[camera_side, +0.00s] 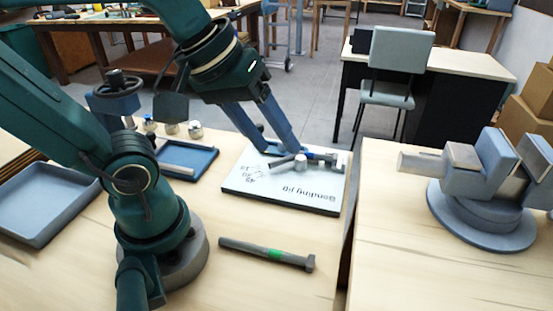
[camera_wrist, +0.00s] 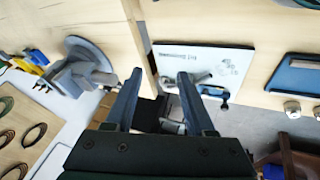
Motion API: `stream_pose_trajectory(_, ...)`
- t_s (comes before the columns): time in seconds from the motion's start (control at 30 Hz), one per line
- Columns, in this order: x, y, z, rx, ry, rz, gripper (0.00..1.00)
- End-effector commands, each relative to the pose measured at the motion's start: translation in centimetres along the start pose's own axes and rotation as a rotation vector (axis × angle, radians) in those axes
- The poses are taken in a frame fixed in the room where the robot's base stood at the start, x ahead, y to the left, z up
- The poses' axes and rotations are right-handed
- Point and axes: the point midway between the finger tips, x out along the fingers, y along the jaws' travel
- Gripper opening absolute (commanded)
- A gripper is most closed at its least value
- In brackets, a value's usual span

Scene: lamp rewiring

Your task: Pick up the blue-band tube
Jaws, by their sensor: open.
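A white bending jig board (camera_side: 240,180) lies on the wooden bench. Near its far edge are a grey peg (camera_side: 300,162), a dark bar (camera_side: 283,161) and a dark blue piece (camera_side: 322,156); I cannot tell which of these is the blue-band tube. My gripper (camera_side: 282,149) is open above the far part of the board, with its fingers pointing down towards these parts. In the wrist view its fingers (camera_wrist: 159,76) are apart with nothing held between the tips. The dark blue piece shows there to the right of the fingers (camera_wrist: 213,92).
A tube with a green band (camera_side: 275,254) lies at the bench front. A blue tray (camera_side: 205,163) holds a grey tube (camera_side: 177,169). Small jars (camera_side: 195,130) stand behind it. A vise (camera_side: 480,185) stands on the right bench, across a gap. A grey tray (camera_side: 40,215) is at left.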

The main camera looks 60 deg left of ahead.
Motion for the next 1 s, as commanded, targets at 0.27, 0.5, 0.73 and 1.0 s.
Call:
stream_pose_trajectory(0.27, 1.1, 2.6, -5.8, -0.644, -0.109, -0.031, 0.55)
stream_pose_trajectory(0.5, 4.8, 2.4, -11.5, -1.187, -0.208, -0.106, 0.55)
stream_pose_trajectory(0.73, 10.1, -0.8, -16.0, -1.614, -0.295, -0.199, 0.55)
stream_pose_trajectory(1.0, 15.8, -6.3, -17.6, -1.861, -0.372, -0.293, 0.55)
